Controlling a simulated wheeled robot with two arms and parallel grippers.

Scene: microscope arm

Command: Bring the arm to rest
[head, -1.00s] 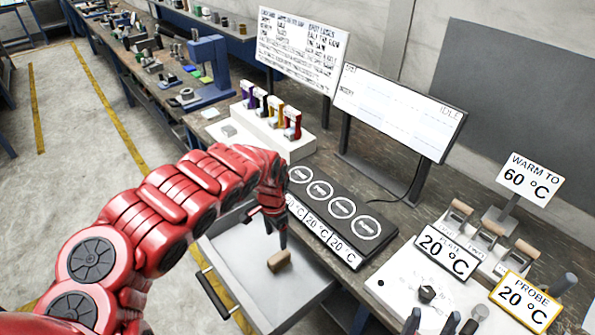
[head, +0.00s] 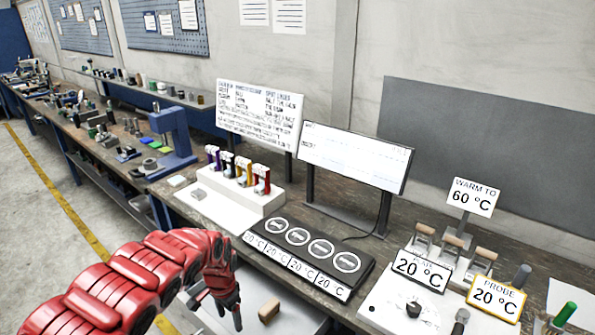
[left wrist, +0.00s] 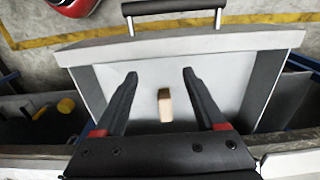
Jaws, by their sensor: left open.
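My left arm comes in red from the lower left in the head view. Its gripper (head: 226,318) points down over an open drawer (head: 318,325) in the bench front. A small tan block (head: 268,311) lies in the drawer, just right of the gripper and apart from it. In the left wrist view the gripper (left wrist: 160,75) is open, its two dark fingers wide apart. The block (left wrist: 165,105) shows between the finger lines, lying on the drawer floor. The fingers hold nothing. My right gripper is not in view.
On the bench stand a black four-disc plate (head: 309,244), a white rack with several coloured-handled tools (head: 240,193), a blue microscope-like stand (head: 172,140) and a white dial unit (head: 400,310). Screens stand behind. The drawer's handle (left wrist: 173,8) faces the floor side.

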